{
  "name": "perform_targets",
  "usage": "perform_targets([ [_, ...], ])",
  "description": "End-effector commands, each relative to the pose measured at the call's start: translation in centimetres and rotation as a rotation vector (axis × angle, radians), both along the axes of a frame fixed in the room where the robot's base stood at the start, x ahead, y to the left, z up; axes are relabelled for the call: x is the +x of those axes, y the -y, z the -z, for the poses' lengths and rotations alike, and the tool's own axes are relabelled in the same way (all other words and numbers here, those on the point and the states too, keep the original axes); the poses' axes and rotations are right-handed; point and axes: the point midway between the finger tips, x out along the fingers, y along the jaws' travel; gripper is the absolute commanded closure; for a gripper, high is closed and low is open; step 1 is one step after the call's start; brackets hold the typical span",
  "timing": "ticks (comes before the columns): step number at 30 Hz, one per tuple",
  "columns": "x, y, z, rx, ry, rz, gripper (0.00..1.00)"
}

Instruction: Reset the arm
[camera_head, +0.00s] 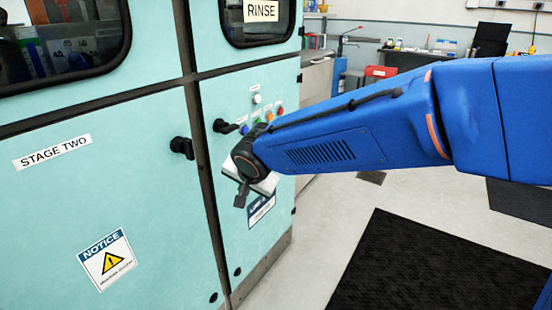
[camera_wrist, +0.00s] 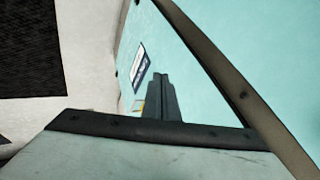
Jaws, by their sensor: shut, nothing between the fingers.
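My blue arm (camera_head: 350,125) reaches in from the right in the head view, toward the teal cabinet (camera_head: 150,230). My gripper (camera_head: 240,200) is at its end, pointing down in front of the cabinet's right-hand panel, below the buttons. In the wrist view my gripper (camera_wrist: 161,78) shows as two dark fingers pressed together, with nothing between them. Behind them are the teal panel and its label. Whether the fingertips touch the panel cannot be told.
A black knob (camera_head: 182,146) sticks out left of my gripper, and another knob (camera_head: 224,126) sits just above it. Coloured buttons (camera_head: 257,99) are partly behind my arm. A black mat (camera_head: 430,265) lies on open floor. A workbench (camera_head: 405,60) stands at the back.

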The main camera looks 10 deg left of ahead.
Motion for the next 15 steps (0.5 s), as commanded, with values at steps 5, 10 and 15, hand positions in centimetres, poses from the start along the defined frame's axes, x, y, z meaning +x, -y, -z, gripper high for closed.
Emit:
perform_targets([
  [5,1.0,4.2,-1.0,-0.029,0.009,0.014,1.0],
  [10,1.8,13.1,-2.6,-0.099,0.019,0.03,1.0],
  [15,1.0,22.1,-3.6,-0.173,0.018,0.037,1.0],
])
